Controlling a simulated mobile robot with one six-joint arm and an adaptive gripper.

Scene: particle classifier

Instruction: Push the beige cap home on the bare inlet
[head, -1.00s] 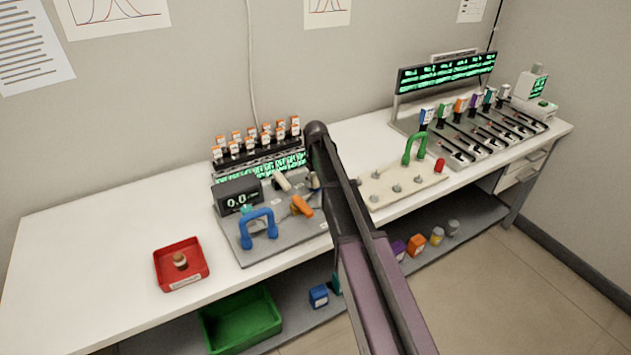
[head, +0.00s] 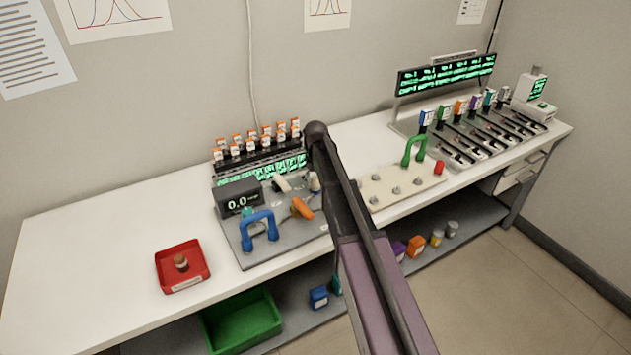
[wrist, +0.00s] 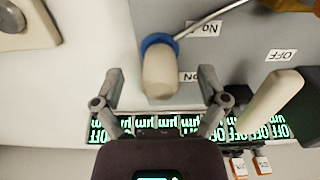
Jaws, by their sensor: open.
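The beige cap (wrist: 158,75) stands out in the wrist view, with a blue ring (wrist: 160,42) at its far end. The two touch or overlap; I cannot tell how deeply the cap is seated. A bent metal tube (wrist: 205,22) runs from near the ring to the upper right. My gripper (wrist: 156,84) is open, one finger on each side of the cap, with a visible gap on both sides. In the head view the cap (head: 314,181) shows small beside my arm, which hides my gripper there.
A beige lever (wrist: 272,105) stands right of my gripper on the grey panel (wrist: 235,50). A blue handle (head: 258,224), an orange lever (head: 301,208) and a display box (head: 238,199) are nearby. A red tray (head: 183,283) sits left; the white bench (head: 100,235) is largely clear there.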

